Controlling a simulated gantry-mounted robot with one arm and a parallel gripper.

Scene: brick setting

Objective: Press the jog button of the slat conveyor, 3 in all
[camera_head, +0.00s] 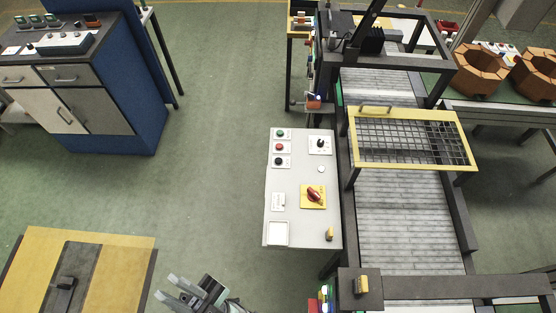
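The control panel (296,225) is a light grey plate beside the slat conveyor (405,215). Its upper left has a column of buttons: a green button (280,134), a red button (279,147) and a black button (278,161). The labels are too small to read, so I cannot tell which is the jog button. A black selector knob (320,143) and a red rotary switch (314,195) on a yellow plate are also on the panel. My gripper (169,289) is at the bottom, left of and below the panel. Its two grey fingers are apart, with nothing between them.
A yellow-framed mesh guard (412,138) spans the conveyor. A dark crossbar (440,287) crosses its near end. A blue cabinet (130,90) stands at upper left, and a yellow-topped table (120,270) at lower left. Open green floor (205,180) lies between cabinet and panel.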

